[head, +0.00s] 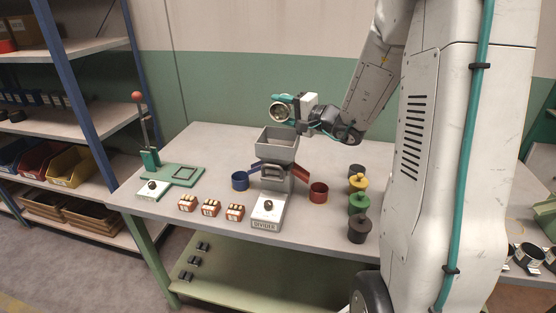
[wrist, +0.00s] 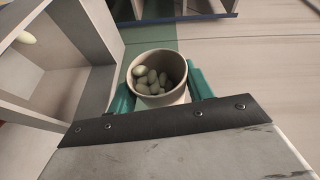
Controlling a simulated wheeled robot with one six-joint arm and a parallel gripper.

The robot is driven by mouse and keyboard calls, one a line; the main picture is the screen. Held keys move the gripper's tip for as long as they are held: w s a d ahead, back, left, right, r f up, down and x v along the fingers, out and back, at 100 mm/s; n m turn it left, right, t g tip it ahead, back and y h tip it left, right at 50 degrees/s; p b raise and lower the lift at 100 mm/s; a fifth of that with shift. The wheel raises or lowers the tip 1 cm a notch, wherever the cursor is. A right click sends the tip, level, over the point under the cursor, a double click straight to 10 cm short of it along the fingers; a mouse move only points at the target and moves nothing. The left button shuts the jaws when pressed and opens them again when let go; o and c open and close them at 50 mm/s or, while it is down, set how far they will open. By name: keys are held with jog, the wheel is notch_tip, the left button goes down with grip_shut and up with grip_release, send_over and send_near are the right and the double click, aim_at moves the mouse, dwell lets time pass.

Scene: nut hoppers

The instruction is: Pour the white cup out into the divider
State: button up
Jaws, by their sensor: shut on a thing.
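The white cup (wrist: 184,99) is held in my gripper in the wrist view, with several pale green nuts (wrist: 153,80) inside it. My gripper (head: 293,107) is shut on the cup, with its teal fingers on either side. In the head view the cup (head: 279,112) is tipped over with its mouth toward the camera, above the divider. The divider (head: 277,143) is a grey hopper with a blue chute to the left and a red chute to the right. Its open top also shows in the wrist view (wrist: 103,32), beside the cup.
A blue cup (head: 240,181) and a red cup (head: 318,193) stand under the chutes. A green lever press (head: 180,174) and small boxes (head: 211,208) are on the left. The back of the table is clear.

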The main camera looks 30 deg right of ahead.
jog(key=shift+s+a+r+n+t+p, duration=0.15)
jog(key=shift+n+t+p, duration=0.1)
jog(key=shift+n, duration=0.2)
jog(key=shift+s+a+f+n+t+p, duration=0.1)
jog(key=shift+n+t+p, duration=0.1)
jog(key=shift+n, duration=0.25)
dwell(0.8)
jog(key=shift+s+a+r+n+p, duration=0.1)
jog(key=shift+r+n+p, duration=0.25)
jog(key=shift+r+n, duration=0.35)
dwell(0.5)
